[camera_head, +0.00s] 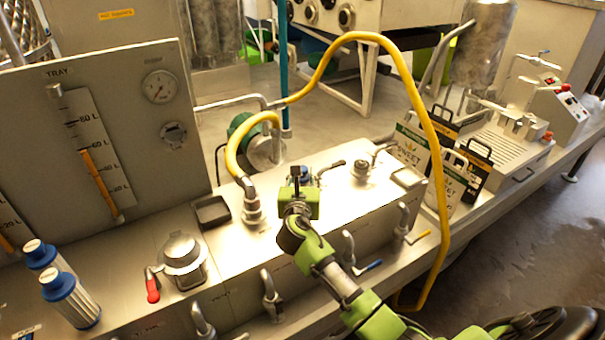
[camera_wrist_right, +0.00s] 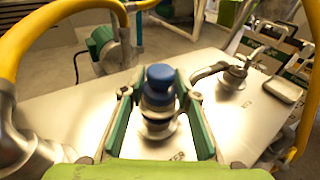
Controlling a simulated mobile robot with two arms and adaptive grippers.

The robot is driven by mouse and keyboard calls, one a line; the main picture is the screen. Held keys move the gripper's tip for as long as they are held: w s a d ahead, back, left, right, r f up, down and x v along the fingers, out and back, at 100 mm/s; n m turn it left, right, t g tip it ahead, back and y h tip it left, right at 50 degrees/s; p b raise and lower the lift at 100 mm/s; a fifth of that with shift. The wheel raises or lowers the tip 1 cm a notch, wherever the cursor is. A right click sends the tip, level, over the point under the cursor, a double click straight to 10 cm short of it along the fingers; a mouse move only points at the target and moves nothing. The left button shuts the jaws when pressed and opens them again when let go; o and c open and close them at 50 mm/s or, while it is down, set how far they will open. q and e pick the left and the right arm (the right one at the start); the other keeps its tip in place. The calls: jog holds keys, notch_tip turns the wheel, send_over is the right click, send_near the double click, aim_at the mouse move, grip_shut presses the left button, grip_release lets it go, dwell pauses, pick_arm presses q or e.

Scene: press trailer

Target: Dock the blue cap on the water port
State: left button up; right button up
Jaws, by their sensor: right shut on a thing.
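My right gripper (camera_head: 300,186) reaches down over the steel deck from the front, near the middle of the head view. In the right wrist view its green fingers (camera_wrist_right: 160,97) stand on either side of the blue cap (camera_wrist_right: 160,80) and are shut on it. The cap is upright, with a paler metal-like body below its blue top. A round metal fitting (camera_wrist_right: 157,128) shows beneath it, beside partly hidden lettering ending in "ER". I cannot tell whether the cap is fully seated there. In the head view only a bit of blue (camera_head: 306,172) shows behind the gripper. My left gripper is not in view.
A lever valve (camera_head: 361,170) stands to the right. A lidded port with red handle (camera_head: 182,256) and two blue-topped cylinders (camera_head: 70,298) are at left.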

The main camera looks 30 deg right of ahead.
jog(key=shift+p, duration=0.4)
dwell(0.6)
jog(key=shift+f+b, duration=0.4)
jog(key=shift+f, duration=0.15)
dwell(0.4)
jog(key=o, duration=0.9)
jog(key=shift+s, duration=0.1)
jog(key=shift+p+v, duration=1)
jog(key=shift+v, duration=0.3)
jog(key=p+v, duration=0.4)
jog(key=v, duration=0.4)
jog(key=shift+a, duration=0.2)
